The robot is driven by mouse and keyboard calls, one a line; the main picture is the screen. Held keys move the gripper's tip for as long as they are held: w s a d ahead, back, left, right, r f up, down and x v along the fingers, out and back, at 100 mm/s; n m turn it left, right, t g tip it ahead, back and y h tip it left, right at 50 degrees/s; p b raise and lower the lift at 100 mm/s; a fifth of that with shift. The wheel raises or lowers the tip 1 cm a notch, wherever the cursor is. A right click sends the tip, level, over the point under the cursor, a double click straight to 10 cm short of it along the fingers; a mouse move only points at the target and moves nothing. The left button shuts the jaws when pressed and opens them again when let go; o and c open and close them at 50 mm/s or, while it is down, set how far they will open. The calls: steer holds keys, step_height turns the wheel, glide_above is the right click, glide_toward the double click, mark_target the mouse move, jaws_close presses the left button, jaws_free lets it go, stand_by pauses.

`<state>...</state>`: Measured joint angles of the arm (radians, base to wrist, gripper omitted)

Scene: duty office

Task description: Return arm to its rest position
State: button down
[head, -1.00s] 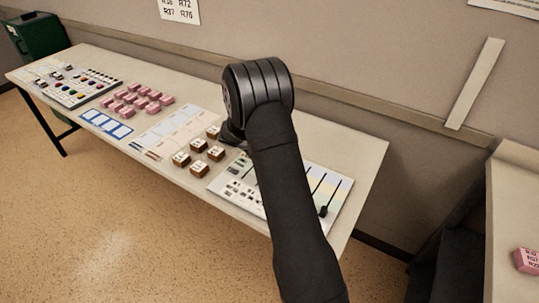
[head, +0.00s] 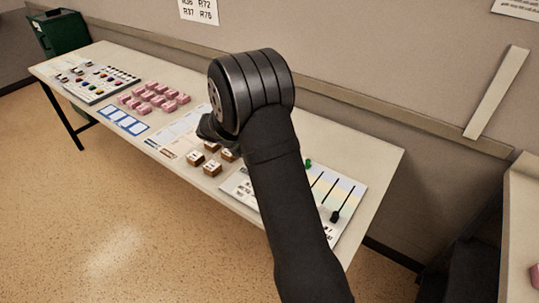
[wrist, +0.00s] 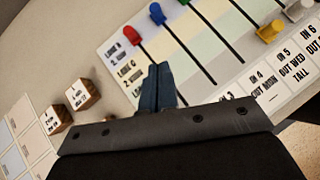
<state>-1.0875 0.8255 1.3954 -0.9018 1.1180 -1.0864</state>
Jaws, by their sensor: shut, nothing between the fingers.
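My gripper (wrist: 158,88) shows in the wrist view with its two dark fingers closed together and nothing between them. It is above the table, over the edge of a board with sliders (wrist: 190,50). In the head view my arm reaches up over the table, and the gripper itself is hidden behind or blended with the dark wrist. The slider board (head: 328,197) also shows there, partly covered by my arm. No rest mark for the arm is visible.
The long table (head: 372,160) holds labelled wooden blocks (head: 212,168), pink blocks (head: 152,95), a blue-framed card (head: 123,121) and a board of coloured pieces (head: 95,80). A green bin (head: 60,32) stands at the far end. Another table (head: 520,215) is at right.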

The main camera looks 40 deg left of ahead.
steer(key=shift+s+a+r, duration=0.2)
steer(key=shift+s+r, duration=0.2)
steer(key=shift+r, duration=0.05)
steer(key=shift+f, duration=0.1)
steer(key=x, duration=1)
steer(key=shift+s+d, duration=1.15)
steer(key=shift+d, duration=0.05)
steer(key=s, duration=0.7)
steer(key=shift+a, duration=0.15)
steer(key=shift+w, duration=0.15)
